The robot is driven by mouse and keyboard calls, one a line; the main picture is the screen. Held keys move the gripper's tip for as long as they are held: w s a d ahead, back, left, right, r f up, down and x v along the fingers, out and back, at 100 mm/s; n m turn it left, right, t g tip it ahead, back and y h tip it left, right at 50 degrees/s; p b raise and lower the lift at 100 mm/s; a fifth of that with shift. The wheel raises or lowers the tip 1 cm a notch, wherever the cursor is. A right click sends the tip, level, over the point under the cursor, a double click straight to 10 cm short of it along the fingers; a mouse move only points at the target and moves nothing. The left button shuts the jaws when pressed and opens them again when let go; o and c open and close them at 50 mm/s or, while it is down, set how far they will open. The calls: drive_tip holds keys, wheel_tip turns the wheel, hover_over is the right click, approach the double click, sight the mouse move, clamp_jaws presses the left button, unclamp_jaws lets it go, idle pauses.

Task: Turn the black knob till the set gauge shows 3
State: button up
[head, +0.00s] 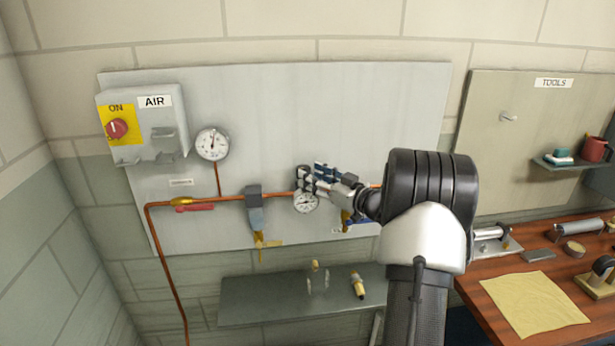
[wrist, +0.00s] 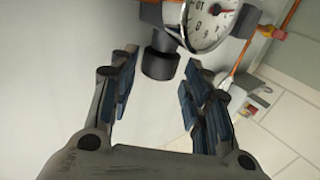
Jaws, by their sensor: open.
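The black knob (wrist: 160,62) shows in the wrist view as a short dark cylinder beside the set gauge. The round white set gauge (wrist: 207,25) is cut off at the top of that view, and its exact reading is hard to tell. In the head view the set gauge (head: 306,204) sits just below my gripper (head: 318,179), which hides the knob. My gripper also shows in the wrist view (wrist: 161,72), its fingers apart with nothing between the pads. The knob lies just beyond, between the line of the fingertips.
A second gauge (head: 212,143) hangs on the panel (head: 290,110) at upper left, near the AIR box (head: 142,125) with its red switch. A copper pipe (head: 165,204) runs across the panel. A grey shelf (head: 245,300) below holds small parts. A wooden bench (head: 475,295) stands at right.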

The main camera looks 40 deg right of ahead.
drive_tip(key=shift+w+a, duration=0.15)
drive_tip(key=shift+w, duration=1.3)
drive_tip(key=c, duration=0.8)
